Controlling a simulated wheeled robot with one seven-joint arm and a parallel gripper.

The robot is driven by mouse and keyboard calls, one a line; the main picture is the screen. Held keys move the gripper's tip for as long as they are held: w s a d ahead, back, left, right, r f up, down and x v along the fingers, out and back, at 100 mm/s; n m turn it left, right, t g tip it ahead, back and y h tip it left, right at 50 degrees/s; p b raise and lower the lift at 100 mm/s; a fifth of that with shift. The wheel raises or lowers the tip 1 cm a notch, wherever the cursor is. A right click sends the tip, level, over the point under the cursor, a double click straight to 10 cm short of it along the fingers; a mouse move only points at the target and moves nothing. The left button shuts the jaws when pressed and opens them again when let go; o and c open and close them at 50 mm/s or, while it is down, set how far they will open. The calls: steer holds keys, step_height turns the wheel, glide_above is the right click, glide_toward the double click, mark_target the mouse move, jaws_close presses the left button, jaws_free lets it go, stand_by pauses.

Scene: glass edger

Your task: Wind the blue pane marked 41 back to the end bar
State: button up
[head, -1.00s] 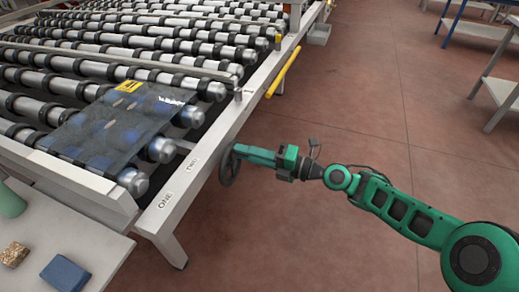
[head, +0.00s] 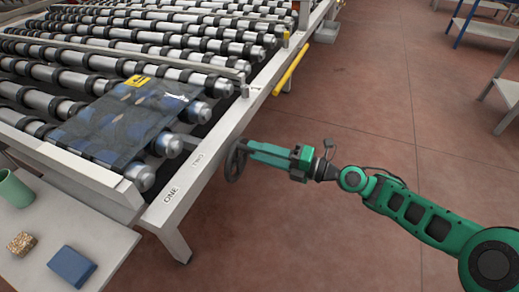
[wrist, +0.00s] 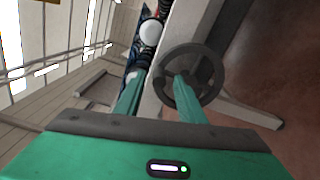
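The dark blue pane (head: 122,122) lies flat on the rollers at the near end of the conveyor. It has a yellow label (head: 136,81) at its far edge; the number is too small to read. A dark handwheel (head: 233,162) sits on the conveyor's right side near the label TWO. My gripper (head: 250,153) is at this wheel. In the wrist view my gripper (wrist: 157,92) is open, its fingers apart on either side of the wheel's rim (wrist: 164,80).
A side table (head: 105,245) at lower left holds a green cup (head: 12,188), a speckled block (head: 22,243) and a blue block (head: 71,266). A yellow bar (head: 290,68) runs along the conveyor's side. The red floor on the right is clear, with shelving (head: 508,90) beyond.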

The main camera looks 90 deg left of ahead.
steer(key=v, duration=0.9)
steer(key=shift+a, duration=0.1)
